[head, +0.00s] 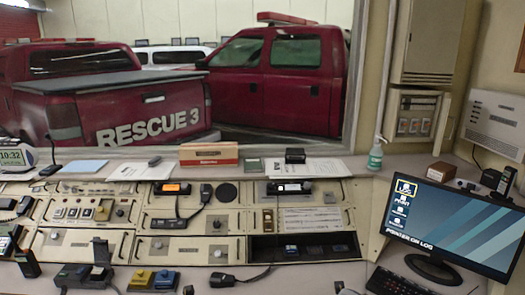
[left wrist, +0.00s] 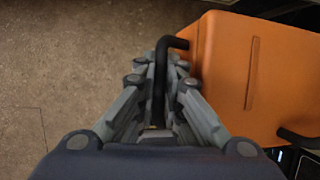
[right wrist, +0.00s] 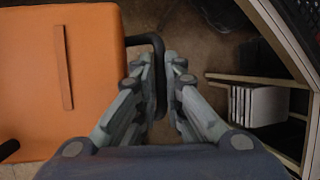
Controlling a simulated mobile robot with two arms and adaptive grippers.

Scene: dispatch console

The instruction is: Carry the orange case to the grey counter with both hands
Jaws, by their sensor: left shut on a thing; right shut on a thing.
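The orange case (left wrist: 250,80) fills the right of the left wrist view, and it also fills the left of the right wrist view (right wrist: 90,80). My left gripper (left wrist: 166,68) is shut on a black side handle (left wrist: 173,43) of the case. My right gripper (right wrist: 160,66) is shut on the black handle (right wrist: 150,40) at the other side. Bare floor shows below the left gripper. The head view shows neither gripper nor the case. It shows a greyish counter surface (head: 320,277) along the console front; I cannot tell if this is the task's grey counter.
A console with radios and switch panels (head: 190,221) spans the head view, with handsets and small boxes on its front surface. A monitor (head: 455,225) and keyboard (head: 418,284) stand at the right. In the right wrist view, a shelf with white binders (right wrist: 255,105) stands right of the gripper.

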